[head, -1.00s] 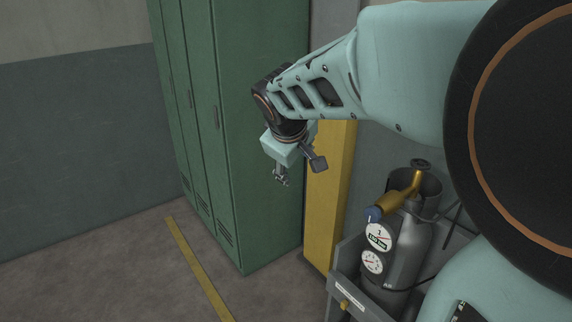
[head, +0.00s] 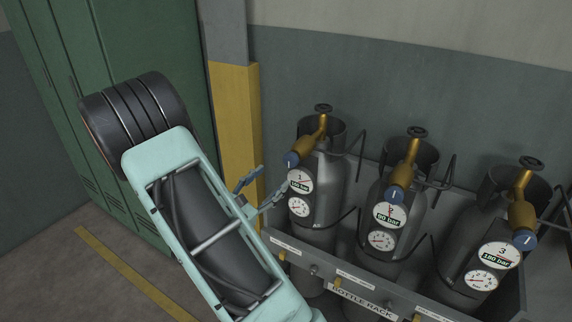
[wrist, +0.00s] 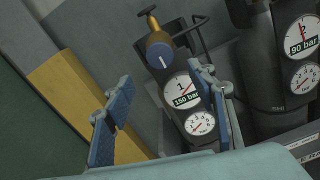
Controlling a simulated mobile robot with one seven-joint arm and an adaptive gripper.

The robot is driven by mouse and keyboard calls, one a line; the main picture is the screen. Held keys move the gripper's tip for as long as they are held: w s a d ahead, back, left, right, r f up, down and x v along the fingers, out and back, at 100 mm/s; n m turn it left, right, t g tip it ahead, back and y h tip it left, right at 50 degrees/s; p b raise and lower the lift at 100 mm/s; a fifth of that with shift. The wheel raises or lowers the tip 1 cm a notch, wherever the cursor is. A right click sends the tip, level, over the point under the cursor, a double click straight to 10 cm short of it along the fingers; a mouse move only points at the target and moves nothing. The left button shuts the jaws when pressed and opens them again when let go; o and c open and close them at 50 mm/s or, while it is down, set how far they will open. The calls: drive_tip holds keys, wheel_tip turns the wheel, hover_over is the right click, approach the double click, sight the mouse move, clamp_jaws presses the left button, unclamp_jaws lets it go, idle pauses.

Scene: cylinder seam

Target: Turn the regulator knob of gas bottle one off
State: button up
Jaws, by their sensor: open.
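Gas bottle one (head: 323,205) is the leftmost grey bottle in the head view. Its gauge (head: 300,181) is marked 1 and reads 150 bar in the wrist view. Its blue regulator knob (head: 291,159) sits on the end of a brass regulator and bears a white line. In the wrist view the knob (wrist: 160,62) appears between and just beyond the fingertips. My gripper (head: 261,184) is open and empty, to the left of and a little below the knob in the head view. In the wrist view my gripper (wrist: 159,76) has both blue fingers spread, apart from the knob.
Bottle two (head: 398,218) and bottle three (head: 470,250) stand to the right in the bottle rack (head: 350,285), with similar blue knobs. A yellow and grey pillar (head: 238,125) and green lockers (head: 60,70) stand to the left. Hoses hang beside the bottles.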

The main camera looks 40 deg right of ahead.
sight(289, 162)
drive_tip(key=x, duration=1)
drive_tip(key=shift+d, duration=0.15)
drive_tip(key=shift+c, duration=0.4)
drive_tip(key=c, duration=1.1)
drive_tip(key=shift+p, duration=0.3)
